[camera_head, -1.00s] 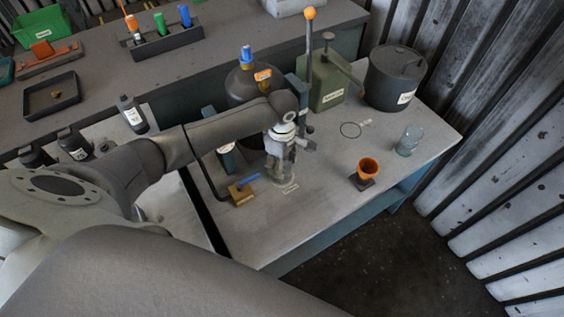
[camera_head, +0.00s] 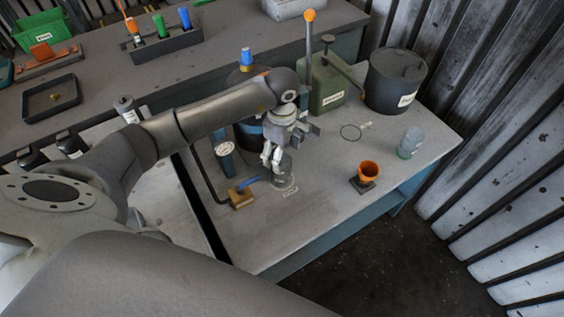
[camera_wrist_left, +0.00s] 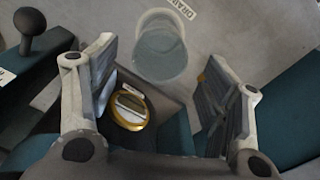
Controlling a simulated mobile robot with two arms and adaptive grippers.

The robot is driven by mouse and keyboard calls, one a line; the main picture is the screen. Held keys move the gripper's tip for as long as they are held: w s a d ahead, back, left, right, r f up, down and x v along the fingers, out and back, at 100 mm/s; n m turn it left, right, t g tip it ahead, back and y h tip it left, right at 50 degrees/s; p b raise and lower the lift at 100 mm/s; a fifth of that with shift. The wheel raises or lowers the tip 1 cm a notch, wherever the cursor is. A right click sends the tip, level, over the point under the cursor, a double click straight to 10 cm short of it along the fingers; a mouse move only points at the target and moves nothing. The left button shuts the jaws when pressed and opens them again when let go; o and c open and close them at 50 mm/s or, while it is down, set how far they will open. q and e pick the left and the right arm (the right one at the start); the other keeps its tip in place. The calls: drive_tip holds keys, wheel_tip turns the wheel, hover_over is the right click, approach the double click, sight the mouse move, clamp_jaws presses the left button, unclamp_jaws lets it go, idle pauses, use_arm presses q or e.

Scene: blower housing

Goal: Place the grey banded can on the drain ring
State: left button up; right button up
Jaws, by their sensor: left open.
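My left gripper (camera_head: 273,153) is open, above and slightly left of a clear greyish vessel (camera_head: 285,172). The vessel stands upright by a small label on the bench. In the left wrist view the vessel (camera_wrist_left: 161,48) stands beyond the open fingers (camera_wrist_left: 157,95), apart from them, and the label beside it begins "DRA". Its base covers the spot there, so I cannot tell how it sits on the drain ring. I see no band clearly on it. My right gripper is not in view.
An orange cup (camera_head: 368,172), a clear glass (camera_head: 410,142), a dark drum (camera_head: 396,82) and a green lever box (camera_head: 327,85) stand to the right. A brass block with a blue handle (camera_head: 242,195) is left of the vessel. The front of the bench is clear.

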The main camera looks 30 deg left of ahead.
use_arm(q)
drive_tip(key=shift+r, duration=2.8)
